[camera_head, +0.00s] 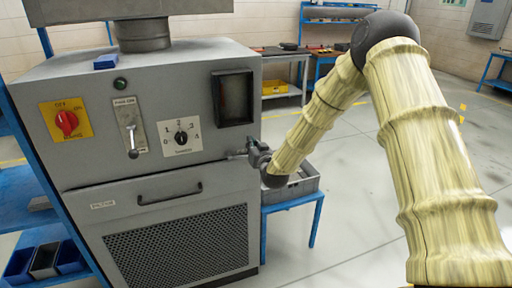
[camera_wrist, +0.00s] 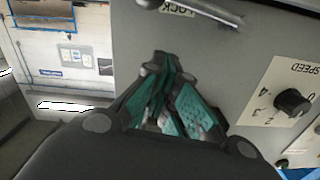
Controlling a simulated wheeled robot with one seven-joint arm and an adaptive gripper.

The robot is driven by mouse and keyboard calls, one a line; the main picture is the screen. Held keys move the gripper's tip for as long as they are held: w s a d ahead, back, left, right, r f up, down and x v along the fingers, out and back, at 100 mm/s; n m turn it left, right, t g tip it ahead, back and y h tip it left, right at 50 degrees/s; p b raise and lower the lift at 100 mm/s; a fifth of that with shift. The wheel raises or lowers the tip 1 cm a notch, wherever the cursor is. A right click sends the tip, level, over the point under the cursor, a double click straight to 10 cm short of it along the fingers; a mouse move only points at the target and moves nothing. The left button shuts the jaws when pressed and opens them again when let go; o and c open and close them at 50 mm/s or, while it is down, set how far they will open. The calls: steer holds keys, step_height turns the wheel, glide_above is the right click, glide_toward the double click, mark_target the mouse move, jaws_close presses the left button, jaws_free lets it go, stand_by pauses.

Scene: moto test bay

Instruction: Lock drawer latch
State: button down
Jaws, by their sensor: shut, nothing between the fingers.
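The drawer latch shows in the wrist view as a grey metal lever (camera_wrist: 205,12) at the top edge, beside an upside-down LOCK label (camera_wrist: 178,10). In the head view, a small metal piece (camera_head: 238,155) at the cabinet's right edge seems to be the same latch, partly hidden by my gripper. My gripper (camera_head: 254,150) is at the cabinet's front right edge, close to it. In the wrist view, my gripper (camera_wrist: 166,80) has its teal-padded fingers together and empty, apart from the lever. Contact cannot be told in the head view. The drawer front (camera_head: 225,180) carries a dark handle (camera_head: 170,194).
The grey cabinet front has a speed dial (camera_head: 181,137), a lever switch (camera_head: 132,140), a red knob (camera_head: 67,122) and a dark window (camera_head: 233,98). A blue-legged table (camera_head: 290,200) with a grey tray (camera_head: 305,182) stands right of the cabinet, under my arm. Open floor lies to the right.

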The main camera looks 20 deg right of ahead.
steer(key=shift+w+a+f+p, duration=0.1)
steer(key=shift+a+f+p, duration=0.15)
steer(key=shift+f, duration=0.75)
steer(key=shift+w+a+f+p, duration=0.1)
steer(key=shift+f+p, duration=0.2)
steer(key=shift+f, duration=0.65)
steer(key=shift+f+b, duration=0.15)
steer(key=shift+b, duration=0.15)
steer(key=shift+d+f+m+b, duration=0.1)
steer(key=shift+f+m+b, duration=0.05)
steer(key=shift+m+b, duration=0.2)
